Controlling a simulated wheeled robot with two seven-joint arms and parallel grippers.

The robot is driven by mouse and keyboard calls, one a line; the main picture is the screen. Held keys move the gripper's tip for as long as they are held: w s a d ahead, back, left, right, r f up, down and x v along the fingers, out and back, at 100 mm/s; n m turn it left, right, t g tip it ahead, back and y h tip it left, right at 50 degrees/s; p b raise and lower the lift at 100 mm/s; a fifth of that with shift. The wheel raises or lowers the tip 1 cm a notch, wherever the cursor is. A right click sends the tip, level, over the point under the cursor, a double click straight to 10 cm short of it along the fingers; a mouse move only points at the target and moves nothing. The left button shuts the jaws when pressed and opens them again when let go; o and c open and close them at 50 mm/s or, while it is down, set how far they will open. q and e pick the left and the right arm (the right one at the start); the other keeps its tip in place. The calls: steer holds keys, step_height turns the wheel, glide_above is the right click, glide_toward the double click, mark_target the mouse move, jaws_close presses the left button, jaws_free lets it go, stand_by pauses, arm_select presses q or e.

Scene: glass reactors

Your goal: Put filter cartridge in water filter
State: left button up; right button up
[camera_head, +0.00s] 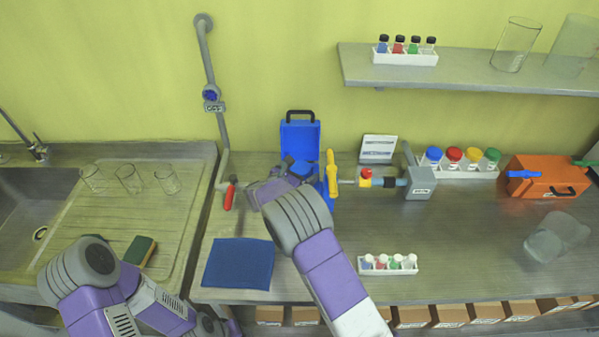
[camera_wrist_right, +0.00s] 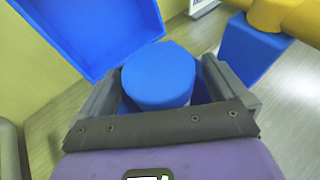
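A blue round-topped cylinder (camera_wrist_right: 160,77), which looks like the filter cartridge, sits between the fingers of my right gripper (camera_wrist_right: 168,88) in the right wrist view. Narrow darker blue areas show beside it, and I cannot tell whether both fingers touch it. In the head view my right gripper (camera_head: 282,182) is at a blue case-like unit (camera_head: 300,137) with a black handle; its upright blue panel also shows in the wrist view (camera_wrist_right: 95,30). Which part is the water filter is unclear. My left arm is at the lower left; its gripper is not visible.
A yellow-handled part (camera_head: 331,172) stands just right of the right gripper, near a grey device (camera_head: 419,184). A blue mat (camera_head: 238,264) and a vial rack (camera_head: 388,265) lie in front. A red-handled tool (camera_head: 229,195) is left. An orange case (camera_head: 545,177) stands right.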

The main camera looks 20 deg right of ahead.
steer(key=shift+r, duration=0.1)
steer(key=shift+r, duration=0.2)
steer(key=v, duration=1.2)
